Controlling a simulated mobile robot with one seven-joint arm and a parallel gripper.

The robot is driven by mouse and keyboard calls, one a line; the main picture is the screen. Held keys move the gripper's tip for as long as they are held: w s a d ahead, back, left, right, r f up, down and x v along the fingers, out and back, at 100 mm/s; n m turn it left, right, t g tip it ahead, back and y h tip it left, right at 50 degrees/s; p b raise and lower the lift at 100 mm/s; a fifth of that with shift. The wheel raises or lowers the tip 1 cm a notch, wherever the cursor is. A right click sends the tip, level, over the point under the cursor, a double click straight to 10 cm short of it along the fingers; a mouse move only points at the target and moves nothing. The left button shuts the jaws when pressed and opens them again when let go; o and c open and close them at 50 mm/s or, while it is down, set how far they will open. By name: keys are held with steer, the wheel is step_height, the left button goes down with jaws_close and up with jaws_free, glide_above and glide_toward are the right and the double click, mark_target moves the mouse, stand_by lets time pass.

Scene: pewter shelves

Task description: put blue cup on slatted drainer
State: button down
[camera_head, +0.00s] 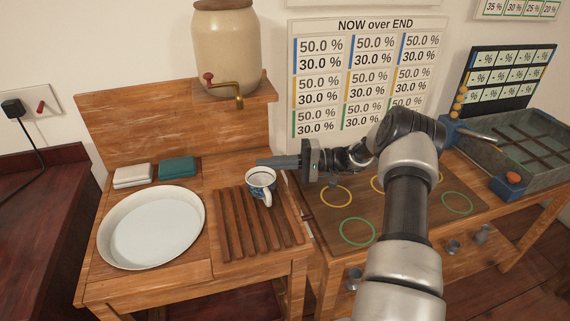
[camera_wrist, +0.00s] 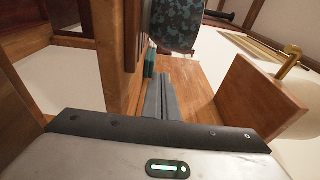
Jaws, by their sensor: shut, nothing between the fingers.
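The blue cup (camera_head: 263,181), white inside with a dark blue patterned outside, stands upright at the back right of the slatted drainer (camera_head: 233,226). Its handle points toward the front. In the wrist view the patterned cup (camera_wrist: 176,22) shows at the top, beside the drainer's wooden slats (camera_wrist: 104,40). My gripper (camera_head: 259,162) is shut and empty. It lies level just behind and above the cup, with its fingers pointing left. The fingers (camera_wrist: 158,97) appear together in the wrist view, apart from the cup.
A white round basin (camera_head: 152,228) is left of the drainer. A white block (camera_head: 134,176) and a teal block (camera_head: 177,168) lie behind it. A crock (camera_head: 227,45) with a brass tap (camera_head: 228,90) stands on a shelf above. A board with coloured rings (camera_head: 357,231) is at right.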

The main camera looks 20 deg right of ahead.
mark_target(266, 176)
steer(key=shift+w+a, duration=0.2)
steer(key=shift+a, duration=0.85)
steer(key=shift+s+d, duration=0.25)
steer(key=shift+s, duration=0.95)
steer(key=shift+s+d, duration=0.1)
steer(key=shift+s, duration=0.65)
steer(key=shift+s, duration=0.1)
steer(key=shift+s+d, duration=0.1)
steer(key=shift+s, duration=0.75)
